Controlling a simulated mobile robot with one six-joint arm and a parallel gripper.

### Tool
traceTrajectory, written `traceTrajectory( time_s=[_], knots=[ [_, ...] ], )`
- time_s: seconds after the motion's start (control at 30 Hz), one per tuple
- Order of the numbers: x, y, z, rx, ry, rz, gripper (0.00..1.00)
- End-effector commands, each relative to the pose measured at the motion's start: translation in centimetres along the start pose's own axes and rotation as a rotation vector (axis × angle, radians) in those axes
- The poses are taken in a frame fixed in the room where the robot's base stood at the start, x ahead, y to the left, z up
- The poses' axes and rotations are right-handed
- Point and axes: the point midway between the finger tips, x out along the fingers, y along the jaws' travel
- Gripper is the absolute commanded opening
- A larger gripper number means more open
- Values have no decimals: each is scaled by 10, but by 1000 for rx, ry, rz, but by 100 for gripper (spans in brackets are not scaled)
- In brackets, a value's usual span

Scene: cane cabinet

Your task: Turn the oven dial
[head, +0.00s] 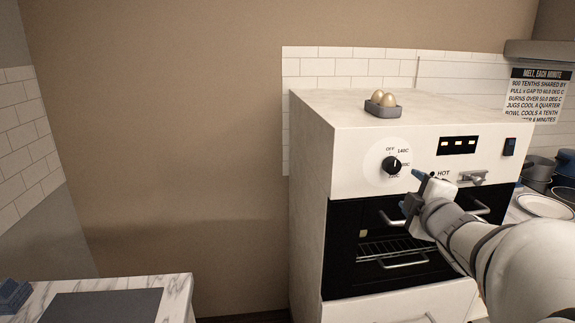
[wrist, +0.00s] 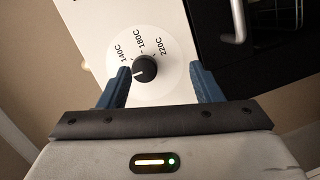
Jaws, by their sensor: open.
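The oven dial (head: 391,165) is a round black knob on a white disc on the oven's (head: 355,140) white front panel. The disc carries marks including OFF and 140C. In the wrist view the dial (wrist: 144,68) lies between the two blue fingers and shows a white pointer line; 140C, 180C and 220C are readable around it. My gripper (head: 414,187) is to the right of and slightly below the dial in the head view. My gripper (wrist: 160,82) is open, with a gap on both sides of the knob. I cannot tell how far its tips are from the panel.
Door handles (head: 403,262) stick out below the dial. A marble counter (head: 175,290) is at lower left.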

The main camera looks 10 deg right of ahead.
Motion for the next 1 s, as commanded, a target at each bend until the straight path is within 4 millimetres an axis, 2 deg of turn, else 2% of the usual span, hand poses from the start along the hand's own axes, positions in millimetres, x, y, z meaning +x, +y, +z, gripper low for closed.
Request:
traceTrajectory(
  time_s=[0.13,0.33,0.7,0.83,1.0],
  knots=[
    [-2,15,-3,-169,122,72,59],
    [-1,20,-9,-253,194,103,59],
    [53,24,-22,-255,199,101,59],
    [65,25,-25,-255,198,102,59],
    [71,26,-26,-256,197,103,59]
  ],
)
